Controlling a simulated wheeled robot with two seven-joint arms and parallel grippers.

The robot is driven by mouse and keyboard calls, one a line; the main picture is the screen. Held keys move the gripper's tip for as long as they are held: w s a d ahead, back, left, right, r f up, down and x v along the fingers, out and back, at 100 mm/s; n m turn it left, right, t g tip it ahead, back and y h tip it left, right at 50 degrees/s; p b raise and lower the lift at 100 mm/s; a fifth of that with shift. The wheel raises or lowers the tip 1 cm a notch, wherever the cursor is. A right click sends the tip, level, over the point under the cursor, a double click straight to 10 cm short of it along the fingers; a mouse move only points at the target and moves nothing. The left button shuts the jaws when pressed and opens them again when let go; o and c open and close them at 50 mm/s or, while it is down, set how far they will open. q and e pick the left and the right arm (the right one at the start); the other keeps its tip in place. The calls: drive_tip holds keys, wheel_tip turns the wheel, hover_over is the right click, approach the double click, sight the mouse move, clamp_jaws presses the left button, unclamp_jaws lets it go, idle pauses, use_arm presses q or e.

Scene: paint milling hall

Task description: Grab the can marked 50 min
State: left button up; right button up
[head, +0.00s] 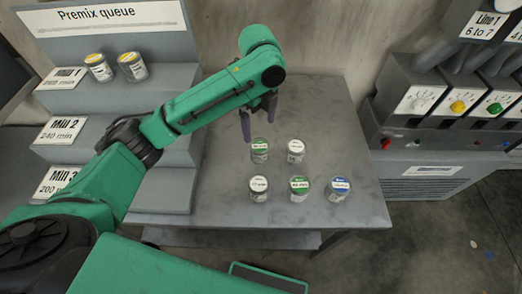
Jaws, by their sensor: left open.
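Several small paint cans stand upright on the grey table. At the back are a green-lidded can (260,154) and a white-lidded can (295,155). In front stand a white-lidded can (258,192), a green-lidded can (299,192) and a blue-lidded can (339,193). Their lid markings are too small to read surely, so I cannot tell which is marked 50 min. My left gripper (258,120) is open and empty, its fingers pointing down just above and behind the back green-lidded can. My right gripper is not in view.
A stepped "Premix queue" rack (165,190) stands left, with two yellow-lidded cans (98,68) (133,66) on the Mill 1 step. A machine with coloured knobs (458,106) stands right. The grey table (225,205) is bare around the cans.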

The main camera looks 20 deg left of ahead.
sight(260, 145)
use_arm(q)
drive_tip(key=f+p, duration=0.1)
drive_tip(key=f, duration=0.2)
drive_tip(key=f+p, duration=0.1)
drive_tip(key=f, duration=0.3)
drive_tip(key=f+p, duration=0.1)
drive_tip(key=f, duration=0.3)
drive_tip(key=shift+w+f, duration=0.25)
drive_tip(key=shift+a+f, duration=0.1)
drive_tip(key=shift+f, duration=0.35)
drive_tip(key=shift+w, duration=0.1)
drive_tip(key=c, duration=1.5)
